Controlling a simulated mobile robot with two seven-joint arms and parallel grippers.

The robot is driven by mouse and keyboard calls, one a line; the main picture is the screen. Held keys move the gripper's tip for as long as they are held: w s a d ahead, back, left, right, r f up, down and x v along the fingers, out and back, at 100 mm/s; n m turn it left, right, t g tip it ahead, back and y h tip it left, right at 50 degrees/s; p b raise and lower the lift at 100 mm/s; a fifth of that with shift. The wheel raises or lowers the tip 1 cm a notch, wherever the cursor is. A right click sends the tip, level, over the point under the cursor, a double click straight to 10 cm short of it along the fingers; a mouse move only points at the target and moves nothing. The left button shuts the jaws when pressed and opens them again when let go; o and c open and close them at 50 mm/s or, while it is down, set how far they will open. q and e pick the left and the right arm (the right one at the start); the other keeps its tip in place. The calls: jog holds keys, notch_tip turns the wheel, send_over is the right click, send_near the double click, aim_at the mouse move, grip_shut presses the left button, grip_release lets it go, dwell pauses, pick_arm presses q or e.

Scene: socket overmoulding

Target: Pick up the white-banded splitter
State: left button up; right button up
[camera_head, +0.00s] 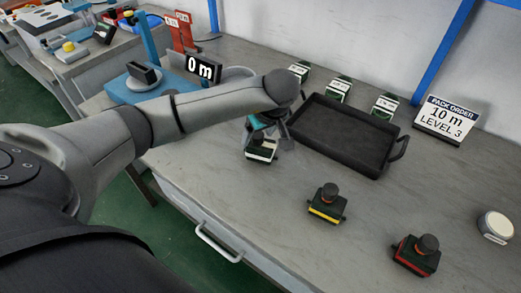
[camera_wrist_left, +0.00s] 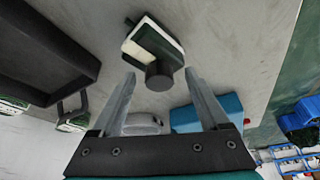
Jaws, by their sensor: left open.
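The white-banded splitter (camera_head: 261,154) stands on the grey workbench, in front of the black tray's left end. It is a dark green block with a white band. In the left wrist view the splitter (camera_wrist_left: 150,42) shows its white side and a dark round knob towards me. My left gripper (camera_head: 270,132) is at the splitter and partly hides its top in the head view. Its two fingers are apart, with the knob showing between the tips in the wrist view. I cannot tell whether they touch it. My right gripper is not in view.
A yellow-banded splitter (camera_head: 326,204) and a red-banded one (camera_head: 417,256) stand to the right. The black tray (camera_head: 366,169) is empty. Small green-and-white boxes (camera_head: 338,90) line the back. A pack order sign (camera_head: 445,120) and white round object (camera_head: 496,226) are at right.

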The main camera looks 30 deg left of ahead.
pick_arm(q)
grip_shut()
dwell(0.8)
